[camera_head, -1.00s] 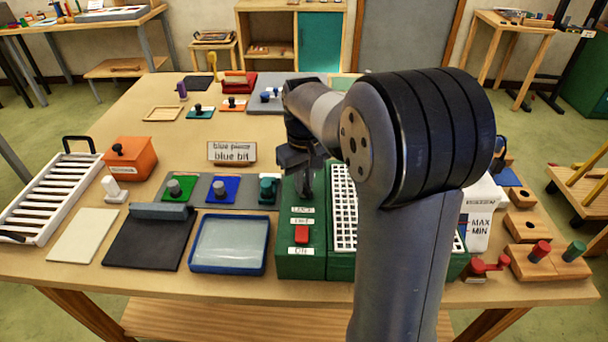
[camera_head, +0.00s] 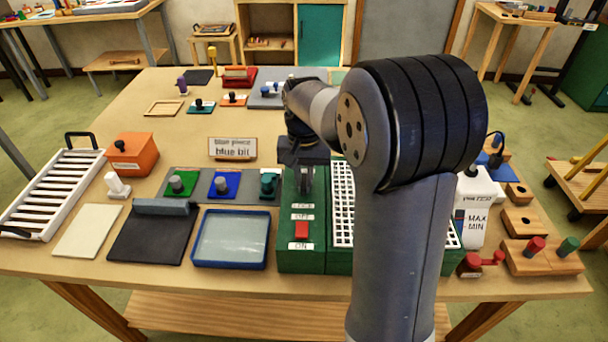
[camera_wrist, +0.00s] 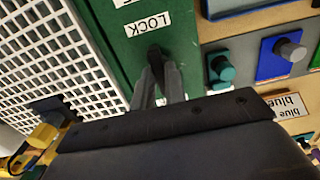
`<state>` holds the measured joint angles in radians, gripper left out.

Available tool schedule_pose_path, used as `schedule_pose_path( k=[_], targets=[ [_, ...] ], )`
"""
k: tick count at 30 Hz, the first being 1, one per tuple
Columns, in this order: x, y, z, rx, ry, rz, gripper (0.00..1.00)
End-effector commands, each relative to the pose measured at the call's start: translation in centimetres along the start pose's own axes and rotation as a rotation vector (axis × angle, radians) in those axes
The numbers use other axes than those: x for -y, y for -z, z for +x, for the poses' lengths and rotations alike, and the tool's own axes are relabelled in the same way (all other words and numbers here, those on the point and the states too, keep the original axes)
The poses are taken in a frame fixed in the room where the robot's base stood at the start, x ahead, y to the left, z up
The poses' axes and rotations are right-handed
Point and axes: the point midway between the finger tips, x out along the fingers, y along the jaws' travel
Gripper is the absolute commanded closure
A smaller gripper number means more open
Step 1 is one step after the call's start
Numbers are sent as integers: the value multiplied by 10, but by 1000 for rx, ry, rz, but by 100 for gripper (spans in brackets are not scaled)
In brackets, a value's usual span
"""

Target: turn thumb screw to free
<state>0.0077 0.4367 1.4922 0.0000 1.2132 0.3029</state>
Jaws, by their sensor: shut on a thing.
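The thumb screw (camera_wrist: 154,51) is a small dark knob on the green machine's top, just beside the LOCK label in the wrist view. My gripper (camera_wrist: 156,70) reaches down to it, with its two grey fingers closed around the knob. In the head view my gripper (camera_head: 305,182) stands over the left part of the green machine (camera_head: 300,262), behind the LOCK label (camera_head: 303,206). The fingers hide most of the screw there, and its turn angle cannot be told. A red switch (camera_head: 301,231) sits between the OFF and ON labels.
A white grid (camera_head: 343,205) lies right of the screw on the machine. A blue-rimmed tray (camera_head: 231,266) is in front.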

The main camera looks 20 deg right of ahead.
Motion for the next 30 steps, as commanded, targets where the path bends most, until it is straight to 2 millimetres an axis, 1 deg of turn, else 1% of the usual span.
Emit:
schedule_pose_path(
  k=[12,13,20,27,30],
  targets=[
    [0,0,0,-2,1,6,100],
    [0,0,0,-2,1,6,85],
    [0,0,0,-1,0,5,66],
    [0,0,-1,-1,0,5,65],
    [0,1,-7,-4,1,5,65]
  ],
)
